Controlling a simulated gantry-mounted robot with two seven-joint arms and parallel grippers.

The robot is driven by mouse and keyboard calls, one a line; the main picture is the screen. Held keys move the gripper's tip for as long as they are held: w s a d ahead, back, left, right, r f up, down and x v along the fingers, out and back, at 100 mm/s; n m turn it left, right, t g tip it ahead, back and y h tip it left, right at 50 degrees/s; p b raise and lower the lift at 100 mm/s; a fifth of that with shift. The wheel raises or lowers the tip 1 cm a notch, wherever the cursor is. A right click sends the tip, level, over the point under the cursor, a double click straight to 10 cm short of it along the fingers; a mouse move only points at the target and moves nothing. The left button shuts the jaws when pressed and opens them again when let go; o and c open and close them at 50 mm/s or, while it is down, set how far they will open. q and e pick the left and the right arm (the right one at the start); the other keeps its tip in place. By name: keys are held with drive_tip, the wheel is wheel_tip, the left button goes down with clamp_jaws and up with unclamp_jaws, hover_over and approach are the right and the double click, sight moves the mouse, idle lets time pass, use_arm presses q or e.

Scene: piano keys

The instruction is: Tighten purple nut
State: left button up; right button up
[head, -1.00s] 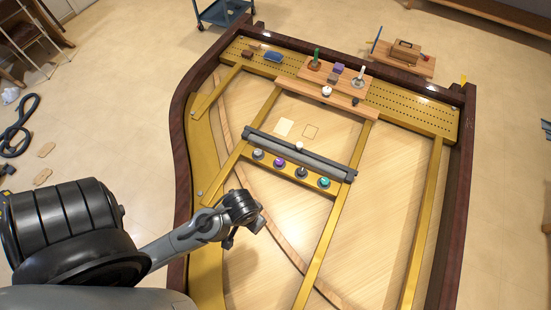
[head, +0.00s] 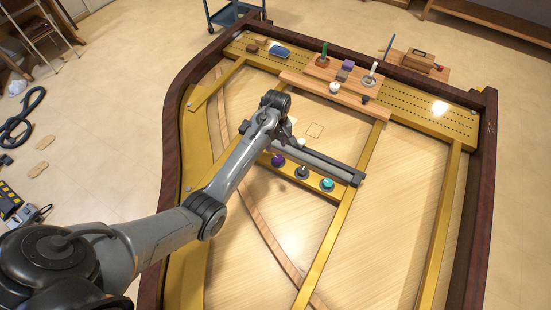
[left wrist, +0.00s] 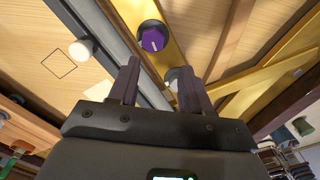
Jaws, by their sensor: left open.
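The purple nut (head: 277,159) sits on the gold crossbar (head: 313,177) of the piano frame, just below my left gripper (head: 287,138) in the head view. In the left wrist view the purple nut (left wrist: 152,38), with a pale line on its top, lies just beyond the fingertips. My left gripper (left wrist: 158,75) is open, with its two dark fingers apart. A pale knob (left wrist: 172,78) shows partly behind the right finger. I cannot tell the height of the fingers above the nut. My right gripper is not in view.
A dark nut (head: 302,171) and a teal nut (head: 327,184) stand on the same crossbar. A grey rail (head: 335,168) runs behind them. A wooden board (head: 312,84) with small parts lies further back. The pale soundboard (head: 385,220) at right is clear.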

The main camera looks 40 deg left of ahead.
sight(278, 157)
use_arm(q)
drive_tip(key=f, duration=0.6)
drive_tip(key=w+f, duration=0.1)
drive_tip(key=f, duration=0.2)
drive_tip(key=shift+f, duration=0.35)
drive_tip(key=shift+d, duration=0.1)
drive_tip(key=c, duration=0.8)
drive_tip(key=shift+o, duration=0.2)
